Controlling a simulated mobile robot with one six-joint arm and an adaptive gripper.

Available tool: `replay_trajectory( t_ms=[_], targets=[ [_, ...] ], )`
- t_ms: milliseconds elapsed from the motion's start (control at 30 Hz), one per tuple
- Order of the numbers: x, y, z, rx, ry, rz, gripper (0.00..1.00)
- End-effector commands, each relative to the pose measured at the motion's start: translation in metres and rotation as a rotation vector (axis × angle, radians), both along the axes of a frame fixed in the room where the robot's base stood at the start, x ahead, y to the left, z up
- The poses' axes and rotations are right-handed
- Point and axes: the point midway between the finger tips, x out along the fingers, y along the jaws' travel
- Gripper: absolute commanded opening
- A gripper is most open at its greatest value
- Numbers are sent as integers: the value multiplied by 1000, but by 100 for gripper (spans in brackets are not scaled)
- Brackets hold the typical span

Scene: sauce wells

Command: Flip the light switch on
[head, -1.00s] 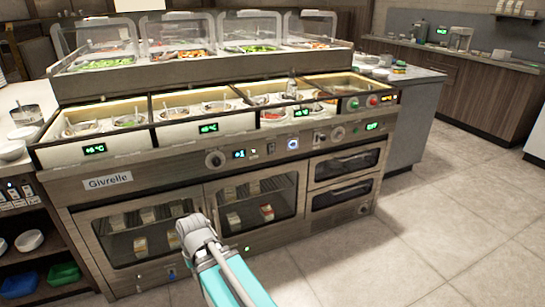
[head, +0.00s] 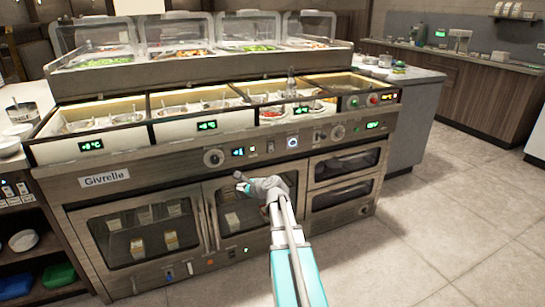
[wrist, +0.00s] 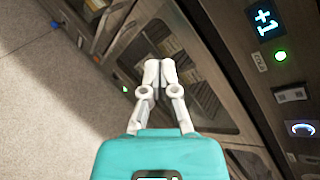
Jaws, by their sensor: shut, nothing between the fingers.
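My gripper (head: 240,177) is shut and empty in the head view, in front of the right glass door of the steel counter, just below its control panel. In the wrist view its white fingers (wrist: 160,64) are together, with the door glass behind them. I cannot tell which control is the light switch.
The counter's glass doors have upright handles (head: 212,222). Small coloured controls (head: 190,268) line its bottom edge. Food wells and glass covers (head: 185,35) stand above the panel. A shelf unit (head: 30,215) is at the left. The tiled floor (head: 430,230) at the right is clear.

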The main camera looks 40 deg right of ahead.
Motion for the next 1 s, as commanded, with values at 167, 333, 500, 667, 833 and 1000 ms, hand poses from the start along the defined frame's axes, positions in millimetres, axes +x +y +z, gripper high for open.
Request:
replay_trajectory(
  t_ms=[167, 333, 500, 667, 833, 1000],
  targets=[
    [-2, -92, 18, 302, -128, -279, 0],
    [-15, -158, 31, 536, -238, -466, 0],
    [-25, -192, 38, 666, -304, -557, 0],
    [-28, -200, 40, 699, -321, -580, 0],
    [-28, -199, 40, 698, -321, -578, 0],
    [-27, -199, 39, 697, -319, -577, 0]
  ],
)
